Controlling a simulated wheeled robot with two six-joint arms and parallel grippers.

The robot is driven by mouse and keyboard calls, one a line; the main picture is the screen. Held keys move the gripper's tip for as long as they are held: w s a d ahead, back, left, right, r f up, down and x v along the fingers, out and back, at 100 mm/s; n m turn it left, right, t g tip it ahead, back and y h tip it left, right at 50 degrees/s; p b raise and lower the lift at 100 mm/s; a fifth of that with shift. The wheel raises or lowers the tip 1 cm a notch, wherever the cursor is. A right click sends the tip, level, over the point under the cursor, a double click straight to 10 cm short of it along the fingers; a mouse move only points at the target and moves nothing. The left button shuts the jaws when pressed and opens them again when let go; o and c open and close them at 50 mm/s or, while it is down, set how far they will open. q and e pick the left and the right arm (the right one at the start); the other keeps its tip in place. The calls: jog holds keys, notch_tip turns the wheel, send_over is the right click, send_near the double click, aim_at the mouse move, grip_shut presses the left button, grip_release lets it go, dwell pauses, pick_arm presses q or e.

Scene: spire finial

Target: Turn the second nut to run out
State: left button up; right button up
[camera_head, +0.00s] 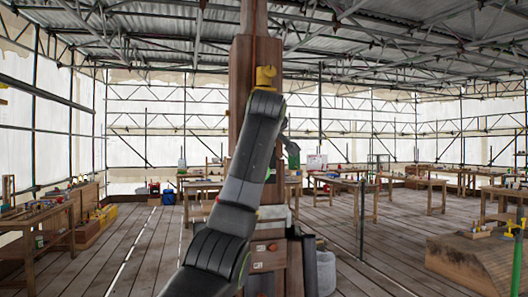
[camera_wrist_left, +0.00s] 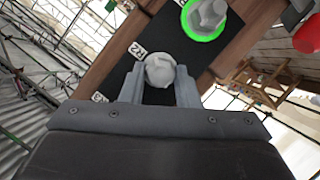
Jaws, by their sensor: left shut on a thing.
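In the left wrist view the fingers of my left gripper (camera_wrist_left: 160,88) are shut on a grey nut (camera_wrist_left: 161,69), one on each side of it. In the head view my left arm hides most of the work area on the wooden post (camera_head: 240,75), and the nuts cannot be made out. My right gripper is not in view.
A yellow fitting (camera_head: 265,76) is on the post above my arm. A red rounded thing (camera_wrist_left: 307,38) shows at the right of the wrist view. Workbenches (camera_head: 48,225) stand around the plank floor (camera_head: 140,245), with a wooden block (camera_head: 478,258) at the right.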

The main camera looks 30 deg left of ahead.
pick_arm(q)
jog(key=shift+s+a+n+t+h+b, duration=0.15)
jog(key=shift+n+t+h+b, duration=0.15)
jog(key=shift+n+t+b, duration=1.3)
jog(key=shift+n+g+b, duration=0.4)
jog(key=o, duration=0.7)
jog(key=shift+c, duration=0.2)
jog(key=o, duration=0.3)
jog(key=shift+f, duration=0.15)
